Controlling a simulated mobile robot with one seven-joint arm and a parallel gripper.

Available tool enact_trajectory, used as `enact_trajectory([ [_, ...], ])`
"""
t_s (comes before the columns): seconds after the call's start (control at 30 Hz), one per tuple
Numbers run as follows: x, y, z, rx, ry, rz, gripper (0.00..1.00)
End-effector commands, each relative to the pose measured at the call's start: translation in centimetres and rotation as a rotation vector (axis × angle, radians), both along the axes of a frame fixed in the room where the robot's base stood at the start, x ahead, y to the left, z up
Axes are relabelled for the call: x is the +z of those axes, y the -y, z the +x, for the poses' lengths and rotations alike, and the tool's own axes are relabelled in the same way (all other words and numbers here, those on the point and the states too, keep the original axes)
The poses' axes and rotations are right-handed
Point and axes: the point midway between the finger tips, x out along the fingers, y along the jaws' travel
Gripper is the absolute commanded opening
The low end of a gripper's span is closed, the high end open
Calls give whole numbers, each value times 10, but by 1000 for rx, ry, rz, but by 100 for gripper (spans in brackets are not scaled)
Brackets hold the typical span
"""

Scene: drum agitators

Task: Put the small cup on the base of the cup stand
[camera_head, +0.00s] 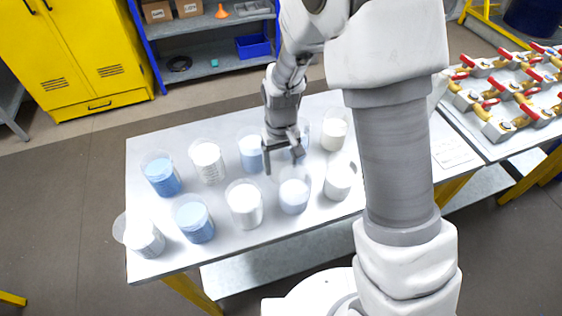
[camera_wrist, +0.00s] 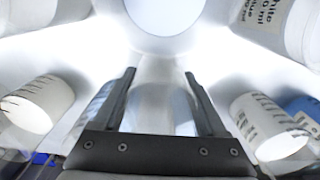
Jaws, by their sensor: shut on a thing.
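Several clear cups with white, pale blue or blue contents stand in two rows on the white table (camera_head: 262,238). My gripper (camera_head: 284,156) is above the back row, right of a pale blue cup (camera_head: 250,153). In the wrist view its two fingers (camera_wrist: 160,95) stand on either side of a clear cup-like vessel (camera_wrist: 158,108), and I take it to be held. Its rim and base are hard to make out. I cannot tell which cup is the small cup. No cup stand with a base can be made out.
A white-filled cup (camera_head: 334,133) stands right of my gripper, and another (camera_head: 293,194) stands in front of it. Valve assemblies (camera_head: 505,108) fill the table at right. A yellow cabinet (camera_head: 78,50) stands at the back left.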

Motion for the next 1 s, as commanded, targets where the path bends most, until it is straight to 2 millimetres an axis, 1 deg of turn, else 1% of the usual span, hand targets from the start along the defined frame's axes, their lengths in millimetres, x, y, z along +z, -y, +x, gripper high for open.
enact_trajectory([
  [0.03,-4,0,0,0,0,0,23],
  [0.07,-2,0,0,0,0,0,78],
  [0.1,-2,0,0,0,0,0,85],
  [0.17,-2,0,0,0,0,0,96],
  [0.2,-2,0,0,0,0,0,100],
  [0.43,-1,0,0,0,0,0,100],
  [0.57,7,0,1,0,2,1,100],
  [0.67,22,-1,1,1,5,2,100],
  [0.9,75,0,1,0,5,2,100],
  [1.0,94,0,1,0,5,2,100],
])
